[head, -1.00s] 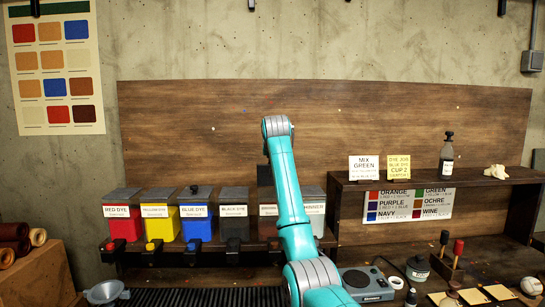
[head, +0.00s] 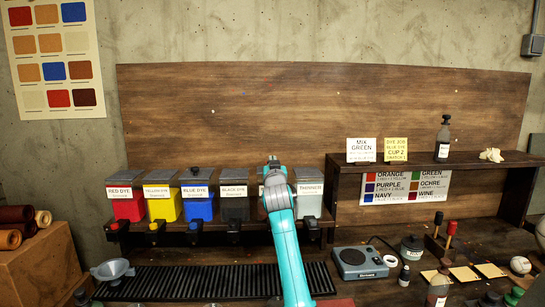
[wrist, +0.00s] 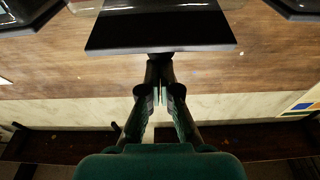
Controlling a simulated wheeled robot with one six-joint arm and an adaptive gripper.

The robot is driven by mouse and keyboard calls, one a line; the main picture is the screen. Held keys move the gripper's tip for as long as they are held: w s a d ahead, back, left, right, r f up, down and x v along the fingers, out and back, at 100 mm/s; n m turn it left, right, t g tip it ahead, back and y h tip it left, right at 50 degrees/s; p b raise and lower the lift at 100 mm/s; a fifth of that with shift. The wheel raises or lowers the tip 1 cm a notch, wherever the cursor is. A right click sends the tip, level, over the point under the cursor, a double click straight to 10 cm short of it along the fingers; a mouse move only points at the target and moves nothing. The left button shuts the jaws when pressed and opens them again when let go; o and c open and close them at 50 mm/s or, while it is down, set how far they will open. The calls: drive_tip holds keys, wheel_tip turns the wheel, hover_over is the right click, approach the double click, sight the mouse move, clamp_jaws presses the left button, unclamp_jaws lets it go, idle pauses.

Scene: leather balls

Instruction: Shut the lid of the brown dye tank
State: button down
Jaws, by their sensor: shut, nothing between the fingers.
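The brown dye tank (head: 260,212) stands in the row between the black dye tank and the thinner tank. In the head view my arm covers most of it, and its lid's angle is hard to tell there. In the wrist view a dark flat lid (wrist: 160,30) fills the top middle, its straight edge close to the fingertips. My gripper (wrist: 159,68) is shut and empty, its tips just under that edge; I cannot tell whether they touch it. In the head view the gripper is hidden behind my arm.
The black dye tank (head: 234,206) and thinner tank (head: 309,205) stand close on either side. Red (head: 128,207), yellow (head: 162,207) and blue (head: 198,207) tanks are further left. A wooden board (head: 320,100) rises behind. A grey scale (head: 360,262) sits at the lower right.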

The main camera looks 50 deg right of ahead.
drive_tip(key=shift+s+a+f, duration=0.1)
drive_tip(key=shift+a+f, duration=0.05)
drive_tip(key=shift+f, duration=0.4)
drive_tip(key=shift+s+a+f, duration=0.1)
drive_tip(key=shift+a+f, duration=0.05)
drive_tip(key=shift+f, duration=0.35)
drive_tip(key=shift+f, duration=0.25)
wheel_tip(320, 180, up, 5)
drive_tip(key=f+v, duration=0.2)
drive_tip(key=v, duration=0.8)
drive_tip(key=shift+d, duration=0.2)
drive_tip(key=shift+f, duration=0.1)
